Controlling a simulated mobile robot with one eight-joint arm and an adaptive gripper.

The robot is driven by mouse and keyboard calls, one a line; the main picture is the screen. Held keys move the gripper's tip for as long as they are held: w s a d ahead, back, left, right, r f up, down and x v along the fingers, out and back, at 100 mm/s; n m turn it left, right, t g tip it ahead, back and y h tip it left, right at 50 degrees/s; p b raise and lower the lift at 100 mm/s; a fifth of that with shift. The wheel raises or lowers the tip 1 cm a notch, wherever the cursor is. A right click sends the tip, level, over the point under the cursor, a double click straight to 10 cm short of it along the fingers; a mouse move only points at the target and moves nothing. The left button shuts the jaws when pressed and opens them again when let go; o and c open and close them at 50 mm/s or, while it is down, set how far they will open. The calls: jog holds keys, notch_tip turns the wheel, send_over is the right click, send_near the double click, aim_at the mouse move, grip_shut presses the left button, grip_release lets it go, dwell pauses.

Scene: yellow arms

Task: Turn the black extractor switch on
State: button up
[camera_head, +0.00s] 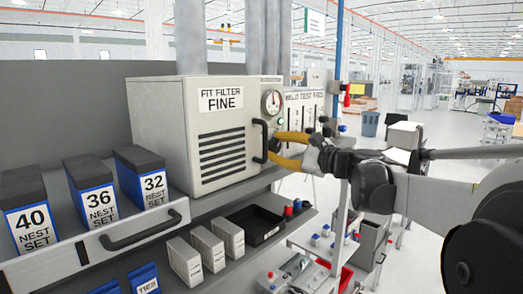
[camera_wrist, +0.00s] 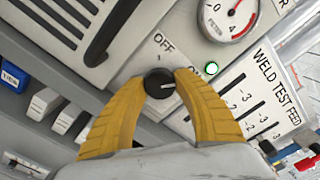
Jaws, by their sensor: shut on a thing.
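The black extractor switch (camera_wrist: 158,84) is a round knob on the pale panel of the filter box. In the wrist view it sits under the OFF label, and its white mark points right, away from that label. The two yellow fingers of my gripper (camera_wrist: 161,88) are shut on the knob, one on each side. In the head view my gripper (camera_head: 296,142) reaches the front of the filter box (camera_head: 222,148) from the right. The knob cannot be made out there behind the fingers. A green lamp (camera_wrist: 211,68) glows right of the knob.
A dial gauge (camera_wrist: 229,15) is above the switch, and a weld test feed panel (camera_wrist: 265,95) is to its right. A black handle (camera_head: 260,141) stands out from the box just left of my fingers. Shelves below hold nest-set boxes (camera_head: 90,190) and a black tray (camera_head: 255,226).

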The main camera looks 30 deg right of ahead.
jog(key=shift+m, duration=0.8)
jog(key=o, duration=1.2)
jog(key=shift+c, duration=0.2)
jog(key=v, duration=1.2)
